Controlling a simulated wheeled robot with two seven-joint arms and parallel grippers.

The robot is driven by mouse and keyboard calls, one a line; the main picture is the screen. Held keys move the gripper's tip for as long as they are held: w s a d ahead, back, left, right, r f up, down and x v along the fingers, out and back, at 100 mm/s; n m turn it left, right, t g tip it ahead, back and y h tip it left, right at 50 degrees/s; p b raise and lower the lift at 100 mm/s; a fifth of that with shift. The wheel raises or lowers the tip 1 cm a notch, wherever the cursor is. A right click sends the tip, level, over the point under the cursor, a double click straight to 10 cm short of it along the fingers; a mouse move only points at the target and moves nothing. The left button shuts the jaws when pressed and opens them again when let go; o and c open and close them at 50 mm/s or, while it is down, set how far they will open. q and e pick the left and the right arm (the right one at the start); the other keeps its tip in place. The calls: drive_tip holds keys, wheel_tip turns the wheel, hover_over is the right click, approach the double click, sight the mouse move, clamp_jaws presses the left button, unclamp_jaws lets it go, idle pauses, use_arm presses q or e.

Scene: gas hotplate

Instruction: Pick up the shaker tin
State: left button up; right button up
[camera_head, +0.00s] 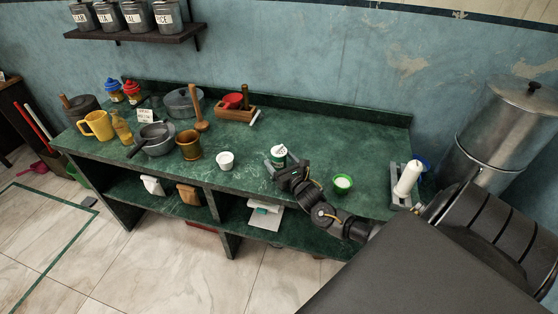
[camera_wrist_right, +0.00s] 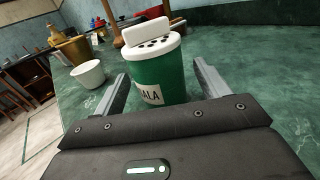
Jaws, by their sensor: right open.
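The shaker tin (camera_head: 278,154) is a green can with a white perforated lid and a white label, upright on the green counter. In the right wrist view the tin (camera_wrist_right: 160,75) stands between the two spread fingers of my right gripper (camera_wrist_right: 158,90), with a gap visible to the finger on the right. Whether the left finger touches it I cannot tell. The lid's flap stands up. In the head view my right gripper (camera_head: 285,168) is at the tin's near side and hides its lower part. My left gripper is not in view.
A brass mortar (camera_head: 189,146) and a pan (camera_head: 157,139) are further left. Counter behind the tin is clear.

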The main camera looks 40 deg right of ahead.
drive_tip(key=w, duration=0.3)
drive_tip(key=shift+d, duration=0.25)
drive_tip(key=c, duration=1.1)
drive_tip(key=shift+s, duration=0.1)
drive_tip(key=shift+c, duration=0.2)
drive_tip(key=shift+r, duration=0.1)
